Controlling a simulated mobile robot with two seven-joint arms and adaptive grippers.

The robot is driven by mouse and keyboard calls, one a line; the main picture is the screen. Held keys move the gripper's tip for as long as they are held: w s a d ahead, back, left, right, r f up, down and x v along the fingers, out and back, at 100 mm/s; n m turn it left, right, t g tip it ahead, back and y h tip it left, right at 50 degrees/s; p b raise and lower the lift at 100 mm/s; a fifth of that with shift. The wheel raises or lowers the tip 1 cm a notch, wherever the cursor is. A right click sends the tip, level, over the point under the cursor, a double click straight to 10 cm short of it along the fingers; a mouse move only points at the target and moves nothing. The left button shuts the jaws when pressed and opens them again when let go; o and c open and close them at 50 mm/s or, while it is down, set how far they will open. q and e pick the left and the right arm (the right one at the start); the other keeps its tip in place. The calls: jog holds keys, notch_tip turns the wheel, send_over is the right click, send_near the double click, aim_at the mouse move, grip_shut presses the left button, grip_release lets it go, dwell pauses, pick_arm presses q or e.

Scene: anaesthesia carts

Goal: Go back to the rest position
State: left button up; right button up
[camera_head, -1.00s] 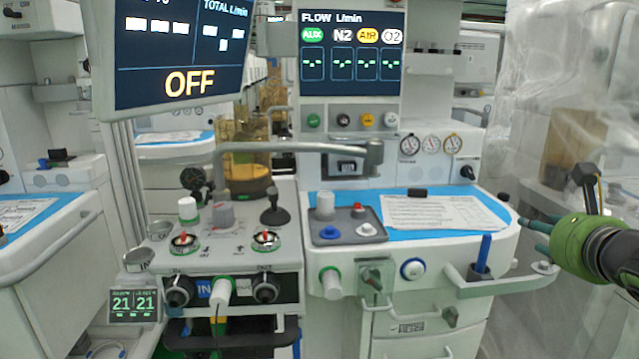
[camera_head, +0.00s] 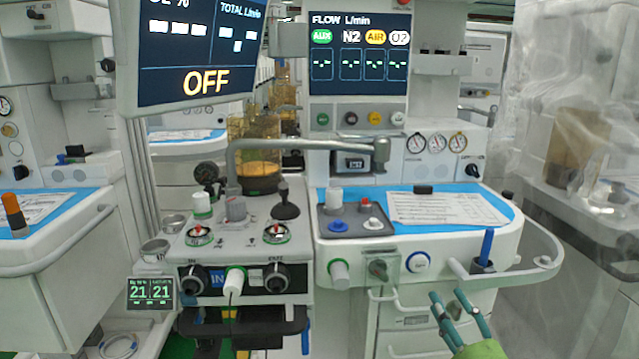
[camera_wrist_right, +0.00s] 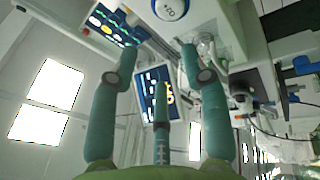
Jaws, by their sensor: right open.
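My right gripper (camera_head: 452,308) shows at the bottom right of the head view, in front of the anaesthesia cart and below its right handle rail. Its teal fingers point up and are spread apart with nothing between them. The right wrist view also shows the open, empty fingers (camera_wrist_right: 157,75), with the cart and its screens beyond them. The anaesthesia cart (camera_head: 455,248) stands in the middle of the head view. My left gripper is not in view.
The cart's curved handle rail (camera_head: 553,247) and a blue upright handle (camera_head: 487,245) are close above the right gripper. A metal arm (camera_head: 300,144) crosses the cart's middle. Another cart (camera_head: 70,240) stands at the left. Plastic-draped equipment (camera_head: 590,120) is at the right.

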jog(key=s+d+f+m+g+h, duration=0.1)
jog(key=d+f+m+g+h, duration=0.2)
jog(key=f, duration=0.4)
jog(key=s+d+f+m+g+h, duration=0.1)
jog(key=d+f+m+h, duration=0.1)
jog(key=f+m+h, duration=0.3)
jog(key=s+a+f+m+g, duration=0.1)
jog(key=s+f+m+g, duration=0.4)
jog(key=f, duration=0.6)
jog(key=s+a+f+m+g, duration=0.15)
jog(key=s+f+g, duration=0.25)
jog(key=s+f, duration=0.55)
jog(key=s+a+f+m+g+y, duration=0.3)
jog(key=s+a+f+g, duration=0.2)
jog(key=s+f, duration=0.5)
pick_arm(q)
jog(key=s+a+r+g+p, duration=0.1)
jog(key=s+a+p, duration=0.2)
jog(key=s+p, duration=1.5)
jog(key=p, duration=0.6)
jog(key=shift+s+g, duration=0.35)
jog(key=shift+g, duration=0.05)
pick_arm(e)
jog(key=s+d+r+g, duration=0.1)
jog(key=s, duration=0.9)
jog(key=s+d+r+g, duration=0.1)
jog(key=s+d, duration=0.1)
jog(key=s, duration=0.8)
jog(key=shift+n, duration=0.35)
